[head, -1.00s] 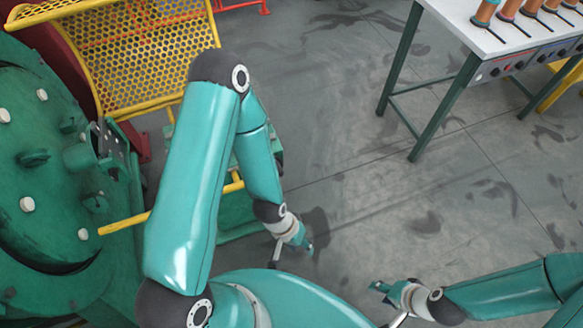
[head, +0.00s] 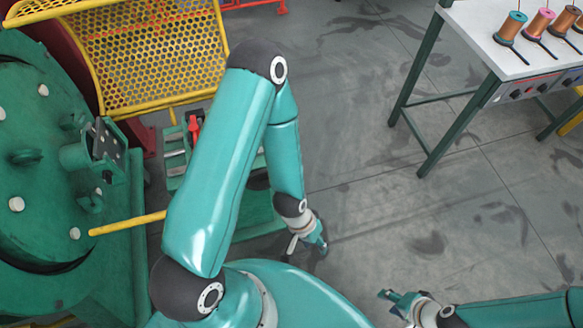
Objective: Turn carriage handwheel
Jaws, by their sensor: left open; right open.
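No handwheel can be made out clearly. A green carriage-like unit (head: 176,160) with grey parts and a red lever (head: 194,129) shows left of my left arm, which hides part of it. A dark shape (head: 258,180) behind that arm is too covered to identify. My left gripper (head: 308,243) is open and empty, pointing down over the floor, right of the green unit and apart from it. My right gripper (head: 394,304) is open and empty at the bottom right, over bare floor.
A large green round machine part (head: 40,180) with white knobs fills the left. A yellow mesh guard (head: 140,60) and a yellow bar (head: 127,223) stand near it. A workbench (head: 485,40) with spools stands at upper right. The floor between is clear.

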